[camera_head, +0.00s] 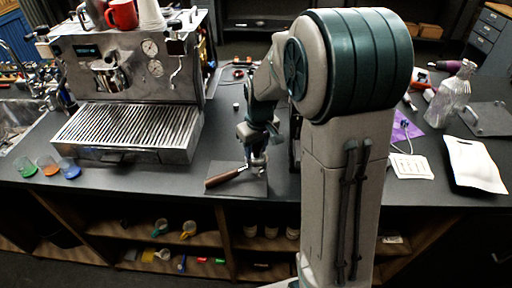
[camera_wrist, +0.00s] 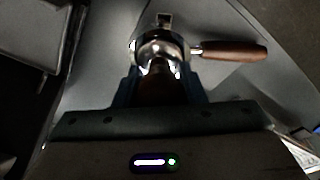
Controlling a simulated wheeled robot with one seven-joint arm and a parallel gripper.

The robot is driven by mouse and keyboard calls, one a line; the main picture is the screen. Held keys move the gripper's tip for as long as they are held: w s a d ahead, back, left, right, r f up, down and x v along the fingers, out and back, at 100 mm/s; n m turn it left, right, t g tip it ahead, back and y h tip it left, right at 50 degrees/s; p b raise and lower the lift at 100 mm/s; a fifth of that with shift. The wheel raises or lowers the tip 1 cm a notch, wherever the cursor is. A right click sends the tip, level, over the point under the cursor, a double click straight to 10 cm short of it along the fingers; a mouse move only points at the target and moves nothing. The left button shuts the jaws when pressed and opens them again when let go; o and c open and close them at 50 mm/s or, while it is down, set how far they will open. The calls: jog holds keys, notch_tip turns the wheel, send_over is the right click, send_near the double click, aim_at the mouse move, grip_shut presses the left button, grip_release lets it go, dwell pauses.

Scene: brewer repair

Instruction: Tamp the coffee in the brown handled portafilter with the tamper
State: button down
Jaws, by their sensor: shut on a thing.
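The brown handled portafilter lies on a dark mat on the counter. Its brown handle (camera_head: 226,177) points to the left in the head view; in the wrist view the portafilter (camera_wrist: 232,50) has its metal basket at top centre and its handle to the right. My gripper (camera_head: 256,158) is directly over the basket. In the wrist view my gripper (camera_wrist: 157,90) is shut on the tamper (camera_wrist: 158,48), whose handle is between the fingers and whose shiny metal base is at the basket. The coffee is hidden under the tamper. I cannot tell how deep the base sits.
The espresso machine (camera_head: 130,90) stands at the left, with a red mug (camera_head: 121,14) on top. Small coloured cups (camera_head: 47,166) are at the front left. A white bag (camera_head: 474,163) and a clear bottle (camera_head: 451,92) are at the right. The counter just left of the mat is clear.

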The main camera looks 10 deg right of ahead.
jog(key=shift+f+b, duration=0.5)
jog(key=shift+f, duration=0.1)
dwell(0.4)
jog(key=shift+r, duration=0.1)
dwell(0.3)
jog(key=c, duration=1.2)
grip_release()
jog(key=shift+c, duration=0.2)
jog(key=shift+r, duration=0.1)
jog(key=shift+r+p, duration=0.75)
jog(key=shift+r, duration=0.3)
grip_shut()
